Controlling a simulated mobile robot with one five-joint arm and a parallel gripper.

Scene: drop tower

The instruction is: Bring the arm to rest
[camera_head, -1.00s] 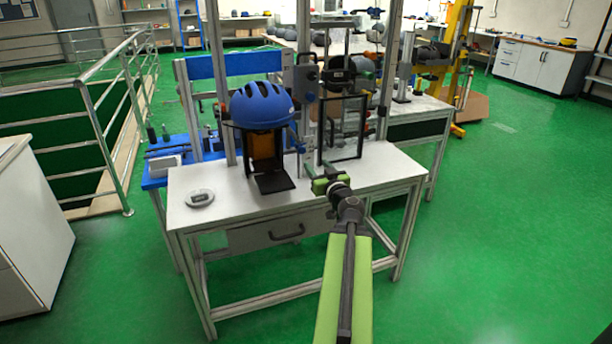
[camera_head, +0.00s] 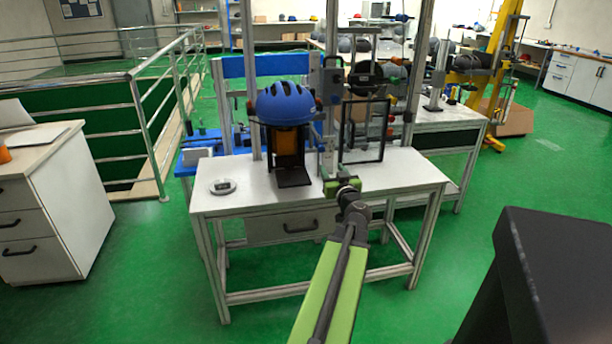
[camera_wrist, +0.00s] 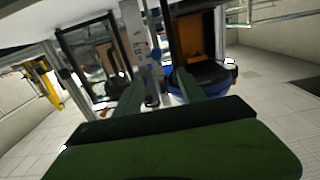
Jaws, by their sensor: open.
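My arm, with a light green link, reaches forward from the bottom of the head view toward the test bench. My gripper (camera_head: 331,172) is at the arm's end, over the front part of the white bench top (camera_head: 240,199). In the wrist view my gripper's two dark green fingers (camera_wrist: 160,92) are spread apart with nothing seen between them. A blue helmet (camera_head: 285,103) sits on the drop tower's stand, left of and beyond my gripper; part of it also shows in the wrist view (camera_wrist: 208,78). The exact gap between fingers and the tower is hard to tell.
A black-framed panel (camera_head: 364,132) stands behind my gripper to the right. A round grey device (camera_head: 222,186) lies on the bench's left side. A white drawer cabinet (camera_head: 75,205) and metal railing (camera_head: 140,118) are at left. A dark block (camera_head: 520,285) fills the lower right. Green floor is open at right.

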